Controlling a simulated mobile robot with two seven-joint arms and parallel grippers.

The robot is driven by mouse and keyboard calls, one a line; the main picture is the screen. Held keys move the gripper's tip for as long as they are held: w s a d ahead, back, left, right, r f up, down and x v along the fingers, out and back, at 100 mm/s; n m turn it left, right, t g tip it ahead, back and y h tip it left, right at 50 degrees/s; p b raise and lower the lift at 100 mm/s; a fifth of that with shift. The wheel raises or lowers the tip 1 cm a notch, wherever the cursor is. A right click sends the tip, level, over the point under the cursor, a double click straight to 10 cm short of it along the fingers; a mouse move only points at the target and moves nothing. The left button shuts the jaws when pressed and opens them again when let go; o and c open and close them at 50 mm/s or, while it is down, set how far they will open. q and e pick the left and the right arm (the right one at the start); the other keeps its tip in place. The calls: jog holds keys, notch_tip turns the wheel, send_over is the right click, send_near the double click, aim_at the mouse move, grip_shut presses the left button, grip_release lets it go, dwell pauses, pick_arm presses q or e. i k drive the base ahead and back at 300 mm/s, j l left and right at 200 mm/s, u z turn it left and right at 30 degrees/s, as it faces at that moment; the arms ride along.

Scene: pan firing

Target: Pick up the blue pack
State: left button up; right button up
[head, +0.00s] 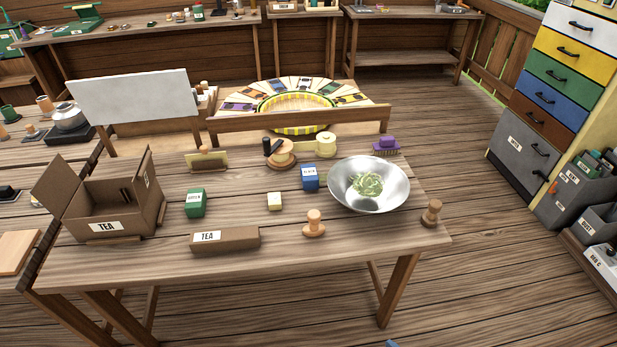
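The blue pack (310,178) stands upright on the wooden table, just left of a large metal bowl. It has a white label on its front and nothing covers it. A green pack (195,203) stands further left on the same table, and a small pale yellow block (274,201) sits between the two. Neither of my grippers shows clearly in the head view. A tiny blue bit at the bottom edge is too small to identify.
The metal bowl (345,200) holds leafy green stuff. An open cardboard box (117,225) and a low box (226,240), both marked TEA, stand left and front. Wooden stamps (314,224) and (432,213) stand near the front edge. A wooden spool (280,155) is behind.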

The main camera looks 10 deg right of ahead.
aim_at(308, 175)
jog(key=i+j, duration=0.2)
jog(key=i+j+z, duration=0.35)
jog(key=j, duration=0.2)
jog(key=j+z, duration=0.2)
jog(key=i+z, duration=0.1)
jog(key=z, duration=0.25)
jog(key=i+z, duration=0.1)
jog(key=z, duration=0.3)
jog(key=i+z, duration=0.1)
jog(key=z, duration=0.25)
jog(key=i, duration=0.25)
